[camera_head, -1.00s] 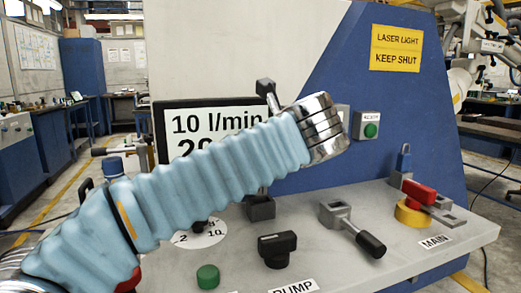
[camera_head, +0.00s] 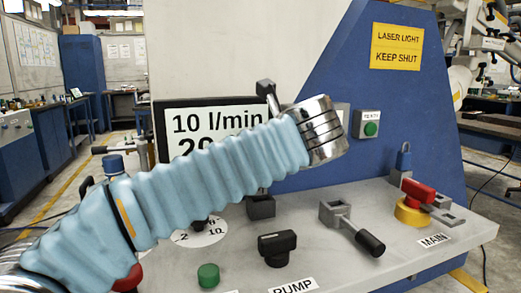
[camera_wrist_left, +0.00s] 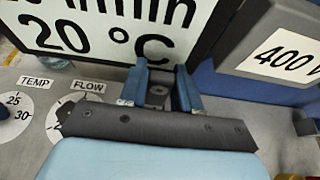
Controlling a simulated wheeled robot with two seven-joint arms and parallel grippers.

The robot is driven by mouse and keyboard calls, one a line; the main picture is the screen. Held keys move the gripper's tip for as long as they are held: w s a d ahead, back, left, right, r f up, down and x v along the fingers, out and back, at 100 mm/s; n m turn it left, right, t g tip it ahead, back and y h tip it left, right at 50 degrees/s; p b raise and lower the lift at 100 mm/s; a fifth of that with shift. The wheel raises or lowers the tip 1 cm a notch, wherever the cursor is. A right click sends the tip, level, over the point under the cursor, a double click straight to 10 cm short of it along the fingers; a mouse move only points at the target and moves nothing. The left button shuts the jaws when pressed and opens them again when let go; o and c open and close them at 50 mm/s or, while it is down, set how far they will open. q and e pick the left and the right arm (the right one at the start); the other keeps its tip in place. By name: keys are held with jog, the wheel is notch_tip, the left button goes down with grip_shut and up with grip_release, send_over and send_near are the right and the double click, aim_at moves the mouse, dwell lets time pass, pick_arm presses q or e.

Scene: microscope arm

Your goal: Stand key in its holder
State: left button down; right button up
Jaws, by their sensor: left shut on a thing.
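My left arm crosses the head view from the left and ends in a chrome wrist; its gripper is hidden there. In the left wrist view, my left gripper (camera_wrist_left: 161,82) has its two blue fingers close on either side of a small dark grey part (camera_wrist_left: 158,92). It is shut on this part, but I cannot tell whether it is the key. The fingers are in front of the display's lower edge. I cannot clearly identify the key or its holder in either view. My right gripper is not in view.
The display (camera_head: 175,125) stands behind my arm. A grey lever (camera_head: 352,228), a black knob (camera_head: 277,248), a green button (camera_head: 208,275) and a red-and-yellow main switch (camera_head: 412,205) stand on the panel. Bare panel (camera_head: 330,262) shows in front.

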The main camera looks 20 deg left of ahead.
pick_arm(q)
jog(key=shift+f+b, duration=1.2)
jog(key=shift+f, duration=1)
jog(key=c, duration=0.7)
grip_release()
jog(key=p+v, duration=0.1)
jog(key=v, duration=1.3)
jog(key=shift+w, duration=0.1)
